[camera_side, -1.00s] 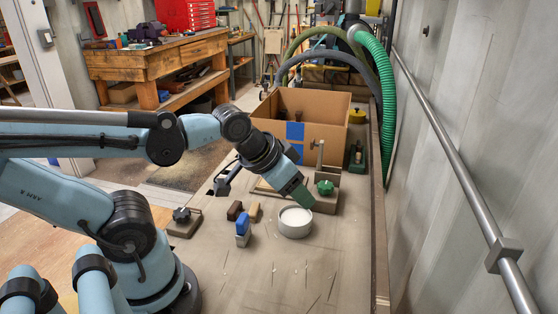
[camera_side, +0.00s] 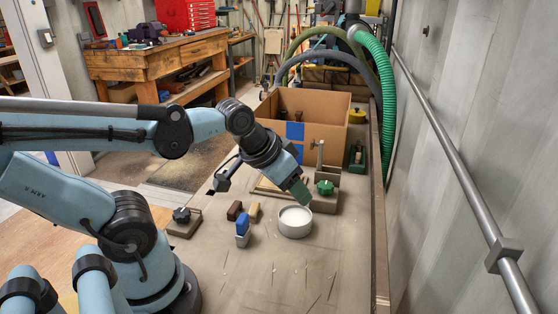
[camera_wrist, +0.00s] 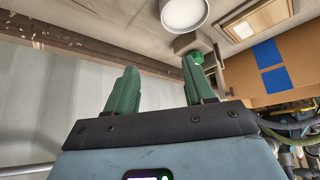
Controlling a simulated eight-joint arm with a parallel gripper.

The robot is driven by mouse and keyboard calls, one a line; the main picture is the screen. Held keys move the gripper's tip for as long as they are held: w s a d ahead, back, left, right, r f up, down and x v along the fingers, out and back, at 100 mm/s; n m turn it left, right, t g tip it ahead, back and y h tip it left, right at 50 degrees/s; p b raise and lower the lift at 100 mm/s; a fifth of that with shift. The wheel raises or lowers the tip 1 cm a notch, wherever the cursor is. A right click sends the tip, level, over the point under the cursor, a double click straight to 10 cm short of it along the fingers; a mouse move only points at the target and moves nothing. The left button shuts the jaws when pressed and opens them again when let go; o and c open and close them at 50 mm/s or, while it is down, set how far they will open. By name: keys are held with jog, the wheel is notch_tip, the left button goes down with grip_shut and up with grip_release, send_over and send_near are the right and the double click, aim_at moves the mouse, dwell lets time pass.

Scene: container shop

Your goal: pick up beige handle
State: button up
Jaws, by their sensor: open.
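The beige handle (camera_side: 254,210) stands on the bench in the side view, just right of a dark brown handle (camera_side: 234,211) and behind a blue-topped item (camera_side: 242,225). My gripper (camera_side: 304,194) has green fingers and is to the right of the beige handle, above the far side of a round white dish (camera_side: 295,224). In the wrist view my gripper (camera_wrist: 158,66) is open, with nothing between its fingers. I cannot make out the beige handle in the wrist view.
A green knob (camera_side: 325,187) on a fixture is just right of my fingers. A cardboard box (camera_side: 335,116) with blue tape stands behind. A black knob on a block (camera_side: 182,216) is at left. The front bench is mostly clear. A wall is at right.

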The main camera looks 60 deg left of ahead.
aim_at(253, 209)
jog(key=s+a+f+n+g, duration=0.1)
jog(key=s+a+n+g, duration=0.1)
jog(key=a+n+g, duration=0.85)
jog(key=shift+s+a+f+m+t, duration=0.15)
jog(key=shift+a+f+t, duration=0.4)
jog(key=shift+f, duration=1.5)
jog(key=shift+s+a+f+m+t, duration=0.1)
jog(key=shift+a+f+m+t, duration=0.45)
jog(key=shift+f, duration=1.45)
jog(key=shift+s+a+f+n+t, duration=0.15)
jog(key=shift+f+t, duration=0.7)
jog(key=shift+f, duration=1.2)
jog(key=shift+w, duration=0.1)
grip_shut()
